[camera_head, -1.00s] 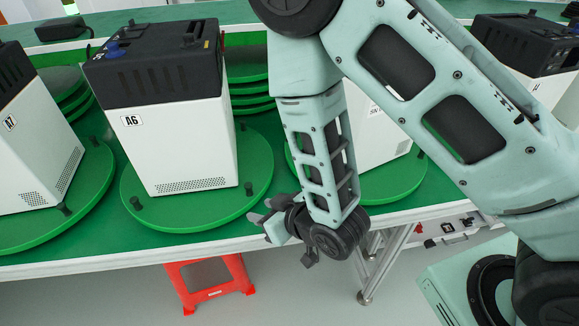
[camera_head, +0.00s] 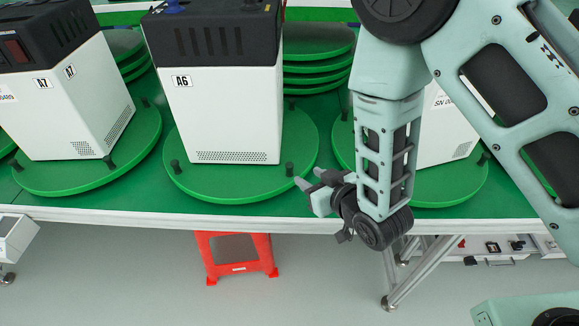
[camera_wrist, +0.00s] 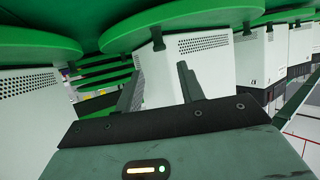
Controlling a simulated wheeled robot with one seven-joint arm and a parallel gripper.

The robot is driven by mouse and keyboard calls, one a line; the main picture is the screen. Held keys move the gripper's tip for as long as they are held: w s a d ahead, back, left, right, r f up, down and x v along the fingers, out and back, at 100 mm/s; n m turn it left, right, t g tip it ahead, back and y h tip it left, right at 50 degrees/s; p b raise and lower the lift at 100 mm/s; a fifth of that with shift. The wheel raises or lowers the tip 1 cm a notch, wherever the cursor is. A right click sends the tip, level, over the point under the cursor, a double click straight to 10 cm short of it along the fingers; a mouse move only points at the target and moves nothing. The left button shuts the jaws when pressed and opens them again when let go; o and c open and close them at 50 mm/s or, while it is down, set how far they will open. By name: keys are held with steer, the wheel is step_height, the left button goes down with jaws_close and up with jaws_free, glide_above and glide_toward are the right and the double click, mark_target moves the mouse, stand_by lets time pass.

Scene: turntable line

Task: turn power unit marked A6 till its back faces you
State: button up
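The power unit marked A6 (camera_head: 226,112) is a white box with a black vented top and a blue knob. It stands upright on a round green turntable (camera_head: 235,190) with black pegs at its rim. Its A6 label and lower perforated strip face me; its back is hidden. My gripper (camera_head: 309,178) is near the right front rim of that turntable, empty and apart from the unit. In the wrist view, my gripper (camera_wrist: 158,85) shows two separated fingers with nothing clearly between them. White units appear upside down beyond them; I cannot tell which is A6.
Unit A7 (camera_head: 65,100) stands on its own turntable to the left. Another white unit (camera_head: 447,128) stands to the right, partly behind my arm. Stacked green discs (camera_head: 316,68) are behind A6. A red stool (camera_head: 237,273) is under the table's front edge (camera_head: 190,226).

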mark_target(291, 166)
steer(key=p+x, duration=0.1)
steer(key=x, duration=0.9)
steer(key=shift+w+a+f+p, duration=0.1)
steer(key=shift+w+a+p, duration=0.05)
steer(key=shift+w+p, duration=0.2)
jaws_close()
